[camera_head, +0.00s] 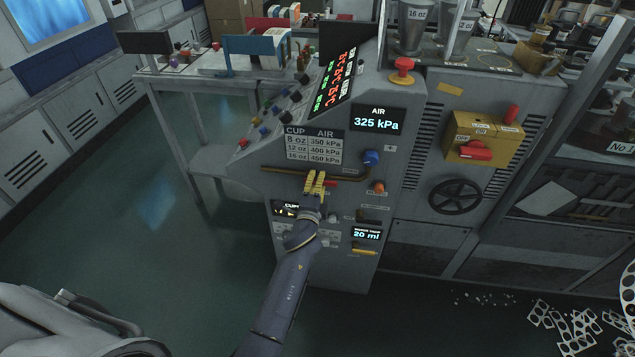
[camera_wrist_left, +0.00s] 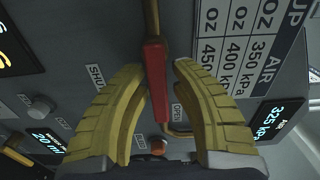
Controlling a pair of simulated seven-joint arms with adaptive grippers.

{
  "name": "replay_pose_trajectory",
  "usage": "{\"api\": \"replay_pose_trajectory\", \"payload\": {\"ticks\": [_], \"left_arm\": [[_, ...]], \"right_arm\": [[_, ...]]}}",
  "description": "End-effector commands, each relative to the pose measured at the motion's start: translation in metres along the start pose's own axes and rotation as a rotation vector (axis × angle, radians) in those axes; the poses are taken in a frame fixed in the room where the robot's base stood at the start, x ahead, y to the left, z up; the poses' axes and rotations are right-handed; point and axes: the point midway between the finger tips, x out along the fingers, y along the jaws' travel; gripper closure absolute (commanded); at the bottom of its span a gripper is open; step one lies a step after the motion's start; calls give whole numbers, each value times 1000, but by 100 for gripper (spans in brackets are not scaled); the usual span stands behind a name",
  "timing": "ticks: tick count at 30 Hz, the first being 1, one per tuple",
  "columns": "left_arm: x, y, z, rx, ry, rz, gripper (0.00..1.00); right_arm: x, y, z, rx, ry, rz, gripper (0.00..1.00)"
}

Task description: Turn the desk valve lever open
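The desk valve lever is a red bar on a brown pipe. It shows in the left wrist view (camera_wrist_left: 155,75), between my yellow fingers, and as a small red end in the head view (camera_head: 331,184). The pipe (camera_head: 285,169) runs along the grey console front. The lever lies between the SHUT label (camera_wrist_left: 96,76) and the OPEN label (camera_wrist_left: 178,114). My left gripper (camera_head: 315,182) is open, its fingertips on either side of the lever. The left fingertip looks close to it; contact cannot be told. My right gripper is not in view.
The AIR display (camera_head: 377,119) reads 325 kPa. A cup/air chart (camera_head: 314,145) is above the pipe. A blue knob (camera_head: 371,158) and an orange knob (camera_head: 377,187) sit right of the lever. A black handwheel (camera_head: 455,197) is further right. Open floor (camera_head: 130,240) lies left.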

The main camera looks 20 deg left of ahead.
Motion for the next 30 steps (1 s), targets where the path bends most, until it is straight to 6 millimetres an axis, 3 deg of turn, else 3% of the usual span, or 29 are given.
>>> {"api": "replay_pose_trajectory", "payload": {"ticks": [4,14,20,30], "left_arm": [[0,1,0,1,0,1,60],[-5,2,0,2,0,3,60],[-30,2,0,2,0,4,60],[-88,2,0,2,0,3,60]], "right_arm": [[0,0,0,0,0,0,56],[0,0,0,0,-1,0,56],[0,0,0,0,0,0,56],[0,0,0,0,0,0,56]]}}
